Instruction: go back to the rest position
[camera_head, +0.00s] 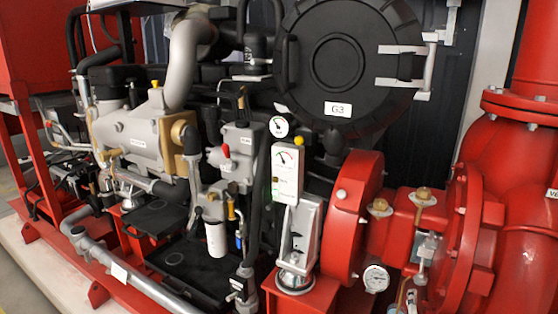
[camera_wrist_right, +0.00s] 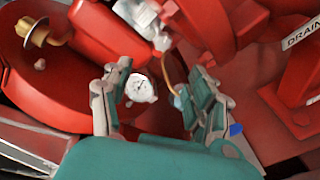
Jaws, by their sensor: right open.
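My right gripper (camera_wrist_right: 160,88) shows in the right wrist view with its two fingers spread apart. Nothing is held between them. A small white round gauge (camera_wrist_right: 140,88) shows in the gap, nearer the left finger; I cannot tell how far off it is. In the head view a white round gauge (camera_head: 376,279) sits low among the red pipework at right. My left gripper is not in view. I cannot clearly make out either arm in the head view.
Red pump casing and pipes (camera_head: 515,170) fill the right side. The engine (camera_head: 150,140) and a black round cover marked G3 (camera_head: 338,62) stand at left and centre. In the wrist view, red pipework (camera_wrist_right: 50,80) and a brass fitting (camera_wrist_right: 36,32) surround the gripper.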

